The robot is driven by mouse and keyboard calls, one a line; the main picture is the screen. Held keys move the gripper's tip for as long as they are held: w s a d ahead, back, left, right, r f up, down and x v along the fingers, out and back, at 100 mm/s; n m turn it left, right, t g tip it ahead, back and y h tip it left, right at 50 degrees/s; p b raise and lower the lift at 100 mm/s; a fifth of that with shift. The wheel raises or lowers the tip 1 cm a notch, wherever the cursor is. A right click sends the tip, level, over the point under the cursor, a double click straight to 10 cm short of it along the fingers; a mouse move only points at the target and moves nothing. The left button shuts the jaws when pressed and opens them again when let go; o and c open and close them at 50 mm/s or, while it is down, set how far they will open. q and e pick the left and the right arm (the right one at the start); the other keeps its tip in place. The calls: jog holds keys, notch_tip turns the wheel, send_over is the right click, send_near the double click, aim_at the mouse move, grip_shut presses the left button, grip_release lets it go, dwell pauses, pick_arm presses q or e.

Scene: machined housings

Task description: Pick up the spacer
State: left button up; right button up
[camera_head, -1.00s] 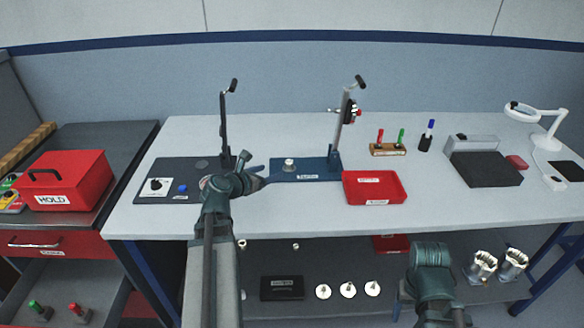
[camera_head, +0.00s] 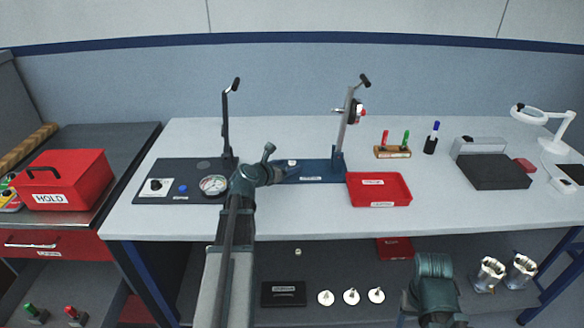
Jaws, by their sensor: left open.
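A small silver round piece (camera_head: 292,163), which looks like the spacer, sits on the blue base (camera_head: 322,169) of the right-hand press stand. My left gripper (camera_head: 279,160) is open just left of this piece, with one finger pointing up behind and the other in front of the base. The gripper partly covers the base's left end. I cannot tell whether the fingers touch the piece. Of my right arm only a teal part shows at the bottom right; its fingers are not seen.
A dark base with a dial gauge (camera_head: 213,185) and a post stands left of my left gripper. A red tray (camera_head: 379,189) lies right of the blue base. The lower shelf holds a small ring (camera_head: 298,251), white discs (camera_head: 351,296) and a black case (camera_head: 283,293).

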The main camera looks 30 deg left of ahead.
aim_at(291, 164)
pick_arm(q)
jog(key=b+x, duration=0.1)
jog(key=x, duration=0.2)
jog(key=shift+w+a, duration=0.1)
jog(key=shift+w, duration=0.3)
jog(key=shift+s, duration=0.1)
jog(key=shift+c, duration=0.6)
grip_shut()
